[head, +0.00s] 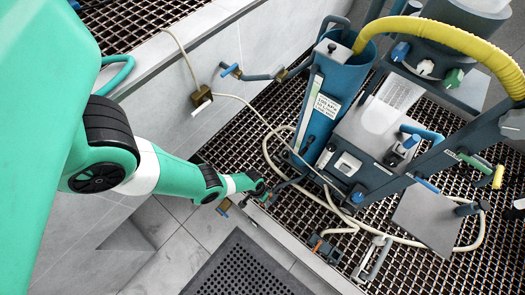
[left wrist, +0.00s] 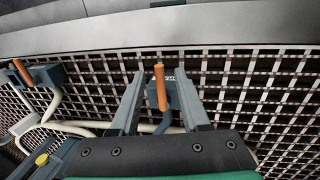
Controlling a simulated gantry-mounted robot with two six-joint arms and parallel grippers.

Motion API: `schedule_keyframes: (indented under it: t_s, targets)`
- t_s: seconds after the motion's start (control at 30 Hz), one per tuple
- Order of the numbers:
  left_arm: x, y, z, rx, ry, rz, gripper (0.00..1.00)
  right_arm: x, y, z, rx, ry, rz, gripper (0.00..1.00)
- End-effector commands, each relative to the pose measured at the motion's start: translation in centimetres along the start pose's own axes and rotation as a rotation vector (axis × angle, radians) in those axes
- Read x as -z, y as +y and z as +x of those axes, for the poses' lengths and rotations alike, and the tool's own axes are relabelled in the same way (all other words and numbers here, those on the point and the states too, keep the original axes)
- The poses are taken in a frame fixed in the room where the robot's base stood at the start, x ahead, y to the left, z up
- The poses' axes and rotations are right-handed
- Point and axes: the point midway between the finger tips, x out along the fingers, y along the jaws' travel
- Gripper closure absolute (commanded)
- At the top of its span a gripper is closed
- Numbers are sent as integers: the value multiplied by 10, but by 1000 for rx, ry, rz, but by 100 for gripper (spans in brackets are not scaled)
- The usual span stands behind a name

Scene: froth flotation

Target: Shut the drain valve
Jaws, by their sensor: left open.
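A small valve with an upright orange handle (left wrist: 161,88) and a blue-grey body stands over the grating in the left wrist view. I cannot tell from a label whether it is the drain valve. My left gripper (left wrist: 158,95) is open, with one finger on each side of this valve; contact is not clear. In the head view my left gripper (head: 274,192) is low at the grating's near edge and partly hides the valve there. A second orange-handled valve (left wrist: 23,72) stands to the left in the left wrist view, and also shows in the head view (head: 325,248). My right gripper is not in view.
A blue flotation column (head: 342,75) and a machine frame stand on the metal grating (head: 225,145). A cream hose (head: 470,245) loops over the grating. A yellow corrugated hose (head: 440,30) arches above. A dark perforated mat (head: 240,270) lies on the tiled floor.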

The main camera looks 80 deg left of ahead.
Motion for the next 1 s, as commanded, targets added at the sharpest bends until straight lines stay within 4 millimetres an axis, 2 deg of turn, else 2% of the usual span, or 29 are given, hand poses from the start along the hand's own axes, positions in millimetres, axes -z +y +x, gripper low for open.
schedule_keyframes:
  t_s: [0.2, 0.4, 0.47, 1.0]
  targets:
    - [0, 0, -1, 0, 0, 0, 56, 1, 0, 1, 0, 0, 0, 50]
    - [0, 0, -1, 0, 0, 0, 92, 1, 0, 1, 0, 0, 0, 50]
    - [0, 0, -1, 0, 0, 0, 100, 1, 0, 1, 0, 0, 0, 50]
    - [0, 0, -1, 0, 1, 0, 100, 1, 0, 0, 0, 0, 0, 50]
